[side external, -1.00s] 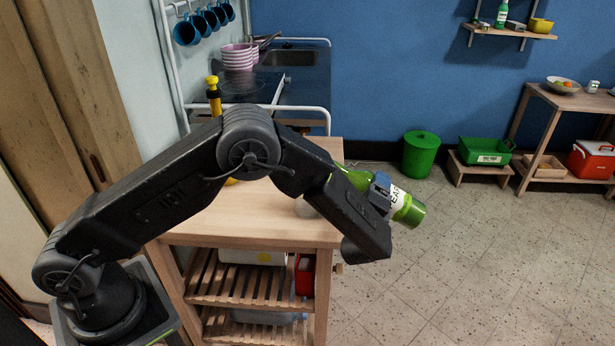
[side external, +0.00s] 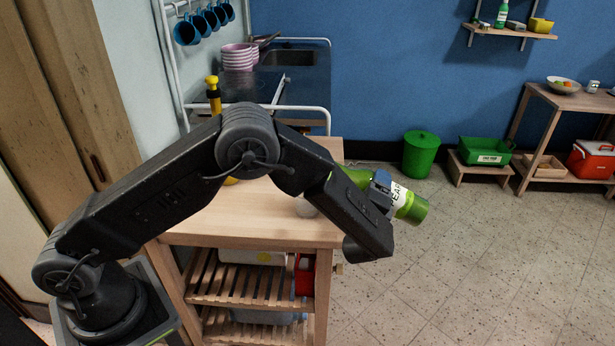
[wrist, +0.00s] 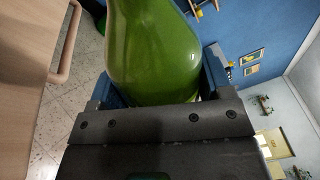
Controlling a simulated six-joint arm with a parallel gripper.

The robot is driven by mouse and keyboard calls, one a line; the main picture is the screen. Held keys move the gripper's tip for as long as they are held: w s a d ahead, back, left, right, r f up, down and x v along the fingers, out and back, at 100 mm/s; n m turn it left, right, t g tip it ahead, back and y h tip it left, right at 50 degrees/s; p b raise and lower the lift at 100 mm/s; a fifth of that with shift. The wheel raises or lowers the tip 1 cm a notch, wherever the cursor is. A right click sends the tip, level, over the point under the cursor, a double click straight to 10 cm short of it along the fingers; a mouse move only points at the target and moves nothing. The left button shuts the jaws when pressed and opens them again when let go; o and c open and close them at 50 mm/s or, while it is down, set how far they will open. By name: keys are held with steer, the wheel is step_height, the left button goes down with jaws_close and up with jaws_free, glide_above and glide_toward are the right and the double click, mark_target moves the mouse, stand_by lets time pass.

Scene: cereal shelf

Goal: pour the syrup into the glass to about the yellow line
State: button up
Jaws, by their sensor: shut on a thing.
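My gripper (side external: 381,183) is shut on a green bottle (side external: 411,208) with a white label. The bottle is tilted, its base toward the lower right and its upper part toward the upper left, over the right edge of the wooden cart. In the wrist view the green bottle (wrist: 152,50) fills the middle between the blue fingers. A small part of what looks like the glass (side external: 305,207) shows on the cart top, mostly hidden behind my arm. The bottle's mouth, any syrup stream and the yellow line cannot be seen.
The wooden cart top (side external: 240,212) is mostly clear. A green bin (side external: 420,155) stands on the floor at right, with open floor in front.

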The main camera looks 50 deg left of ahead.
steer(key=shift+w+d+r+n, duration=0.1)
steer(key=shift+d+r+n, duration=0.05)
steer(key=shift+r+n, duration=0.3)
stand_by(0.8)
steer(key=shift+s+a+r+n, duration=0.2)
steer(key=shift+a+r+n, duration=0.1)
steer(key=shift+n, duration=0.65)
stand_by(1.5)
steer(key=shift+r+n, duration=1.2)
steer(key=shift+r, duration=0.15)
stand_by(2.7)
